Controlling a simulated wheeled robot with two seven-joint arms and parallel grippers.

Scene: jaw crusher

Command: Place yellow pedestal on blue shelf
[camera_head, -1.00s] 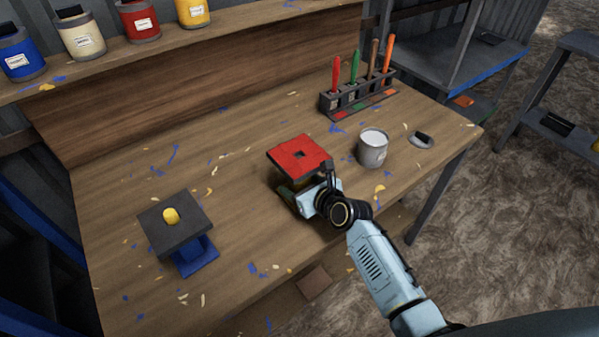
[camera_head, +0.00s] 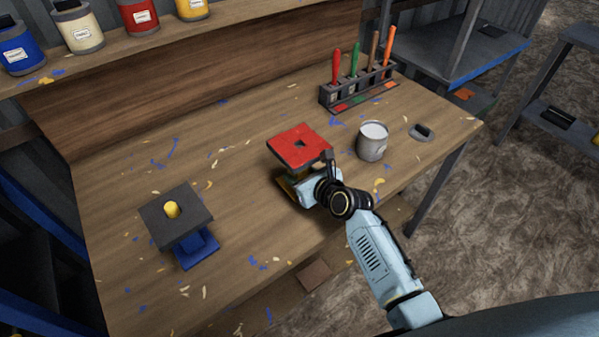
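A pedestal with a red square top (camera_head: 300,146) and a hole in it stands on the workbench. Under the top I see a green part and a yellowish base edge (camera_head: 287,188), mostly hidden by my gripper. My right gripper (camera_head: 316,178) is at the right front side of this pedestal, below its top; its fingers are largely hidden. Another pedestal, with a dark square top (camera_head: 178,217), a yellow peg and a blue base (camera_head: 197,250), stands at the left. A shelf with a blue front edge (camera_head: 490,66) stands at the upper right. My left gripper is out of view.
The wooden workbench (camera_head: 120,180) is strewn with paint flecks. A grey can (camera_head: 373,142) and a small dark-handled item (camera_head: 422,132) are right of the red top. A tool rack (camera_head: 360,98) stands behind. Paint cans line the back ledge. Another rack (camera_head: 555,122) is far right.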

